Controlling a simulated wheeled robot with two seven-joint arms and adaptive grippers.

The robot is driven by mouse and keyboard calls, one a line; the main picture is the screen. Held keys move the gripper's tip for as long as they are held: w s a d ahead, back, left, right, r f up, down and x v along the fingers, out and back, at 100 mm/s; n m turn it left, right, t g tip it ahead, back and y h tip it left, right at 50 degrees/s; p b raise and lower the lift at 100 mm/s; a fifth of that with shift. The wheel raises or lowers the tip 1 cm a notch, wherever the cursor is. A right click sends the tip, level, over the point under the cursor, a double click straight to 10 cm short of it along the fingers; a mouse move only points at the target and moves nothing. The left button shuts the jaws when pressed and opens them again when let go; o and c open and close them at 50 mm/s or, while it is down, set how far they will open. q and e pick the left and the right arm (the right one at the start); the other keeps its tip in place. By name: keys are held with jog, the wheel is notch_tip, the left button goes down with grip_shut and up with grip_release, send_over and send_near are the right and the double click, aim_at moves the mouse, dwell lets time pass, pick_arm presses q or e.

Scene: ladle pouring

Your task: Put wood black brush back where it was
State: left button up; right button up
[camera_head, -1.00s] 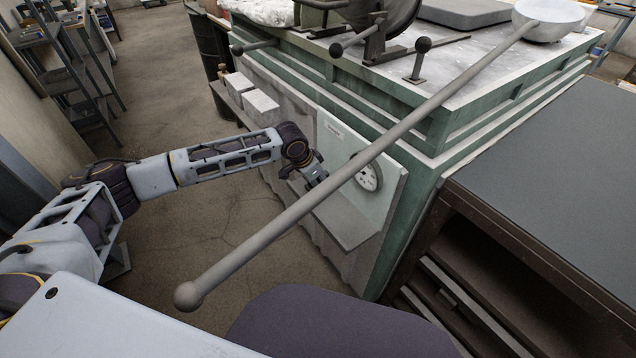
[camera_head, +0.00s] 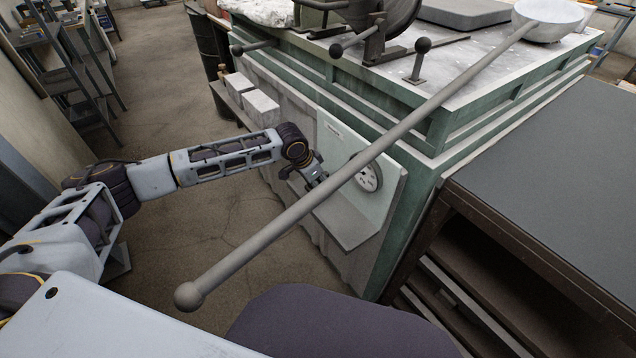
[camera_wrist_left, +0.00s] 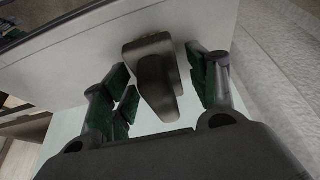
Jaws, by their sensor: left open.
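The brush (camera_wrist_left: 153,82), a dark brown block with a narrower, tapering part, shows in the left wrist view against a pale surface. My left gripper (camera_wrist_left: 163,82) is open, with one dark green-padded finger on each side of the brush. I cannot tell whether either finger touches it. In the head view my left gripper (camera_head: 316,174) is at the pale panel's small ledge (camera_head: 345,222), partly behind the long ladle handle. My right gripper is not in view.
A long grey ladle (camera_head: 400,130) crosses the head view diagonally in front of the green workbench (camera_head: 465,125). Pale blocks (camera_head: 262,107) stand on a side shelf. A dark cabinet (camera_head: 560,170) is at right.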

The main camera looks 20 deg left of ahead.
pick_arm(q)
jog(key=shift+r, duration=0.2)
jog(key=shift+v, duration=0.9)
jog(key=shift+p+v, duration=0.45)
jog(key=shift+v, duration=0.7)
jog(key=p+v, duration=0.1)
jog(key=v, duration=0.7)
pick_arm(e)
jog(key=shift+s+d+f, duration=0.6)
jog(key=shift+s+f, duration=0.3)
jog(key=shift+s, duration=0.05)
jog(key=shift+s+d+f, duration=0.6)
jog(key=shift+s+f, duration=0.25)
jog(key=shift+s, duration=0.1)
pick_arm(q)
jog(key=shift+f, duration=0.15)
